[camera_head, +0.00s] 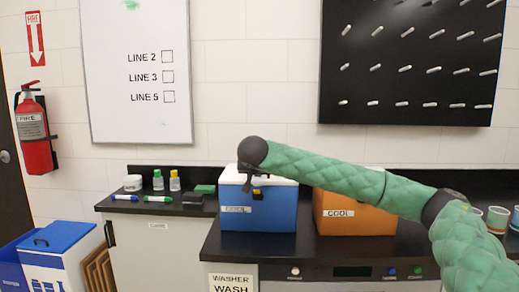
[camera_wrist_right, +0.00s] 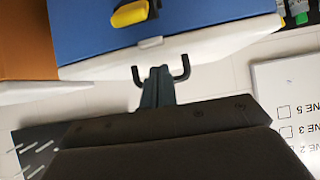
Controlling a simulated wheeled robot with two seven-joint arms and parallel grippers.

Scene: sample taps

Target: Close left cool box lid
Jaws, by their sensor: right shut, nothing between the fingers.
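The left cool box (camera_head: 262,214) is blue, with a label on its front. Its white lid (camera_head: 285,181) lies across the top and looks flat; I cannot tell whether it is fully seated. My right gripper (camera_head: 253,186) hangs at the box's upper front, hiding part of the lid and front. The right wrist view shows its shut, empty fingers (camera_wrist_right: 158,82) in front of the pale lid (camera_wrist_right: 200,38) and blue box (camera_wrist_right: 90,18); contact is unclear. A yellow and black piece (camera_wrist_right: 130,13) there is cut off by the frame. My left gripper is out of view.
An orange cool box (camera_head: 350,222) stands close on the right, with my arm crossing before it. Markers (camera_head: 158,198), small bottles and a dark block are on the left counter. Cups (camera_head: 497,219) stand at far right.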

